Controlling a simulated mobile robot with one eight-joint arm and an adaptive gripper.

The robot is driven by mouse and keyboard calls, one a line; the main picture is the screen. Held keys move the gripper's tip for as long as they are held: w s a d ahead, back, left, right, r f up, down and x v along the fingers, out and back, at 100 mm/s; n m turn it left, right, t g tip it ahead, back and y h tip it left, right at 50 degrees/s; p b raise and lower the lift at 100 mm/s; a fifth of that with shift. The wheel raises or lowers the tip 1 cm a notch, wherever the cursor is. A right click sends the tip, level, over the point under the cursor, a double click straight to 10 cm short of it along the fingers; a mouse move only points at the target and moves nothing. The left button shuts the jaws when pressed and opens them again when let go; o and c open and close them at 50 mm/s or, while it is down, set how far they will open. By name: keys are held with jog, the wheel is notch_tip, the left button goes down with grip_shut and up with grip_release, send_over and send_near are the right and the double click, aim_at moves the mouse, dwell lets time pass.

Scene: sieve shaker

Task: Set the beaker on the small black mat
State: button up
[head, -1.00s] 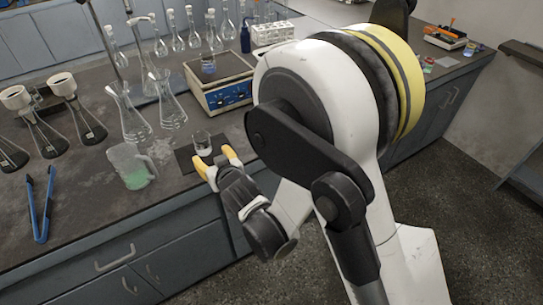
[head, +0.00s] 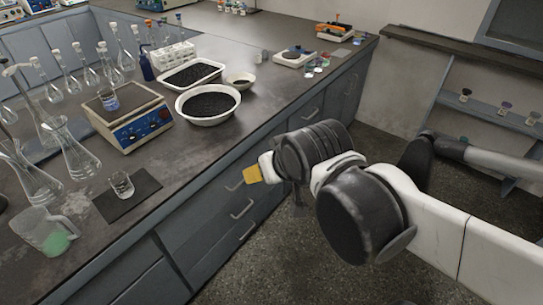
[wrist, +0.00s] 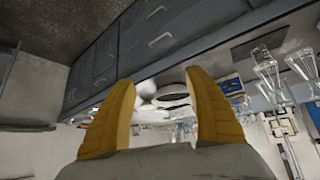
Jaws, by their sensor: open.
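A small clear glass beaker (head: 122,185) stands upright on the small black mat (head: 144,189), near the front edge of the bench in the head view. My gripper (head: 253,174) is well to the right of it, out past the bench front, with nothing touching the beaker. In the wrist view my gripper (wrist: 158,76) has its two yellow fingers spread wide with nothing held between them.
A balance (head: 132,120) holding a small vessel of blue liquid stands behind the mat. A jug with green liquid (head: 45,232) and glass flasks (head: 75,150) stand left. A white bowl of dark grains (head: 208,104) is further right. Space above the floor before the drawers is free.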

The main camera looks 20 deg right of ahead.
jog(key=s+d+g, duration=0.1)
jog(key=s+d, duration=0.1)
jog(key=s, duration=0.4)
jog(key=shift+d+f+m, duration=0.3)
jog(key=shift+d+f, duration=0.05)
dwell(0.6)
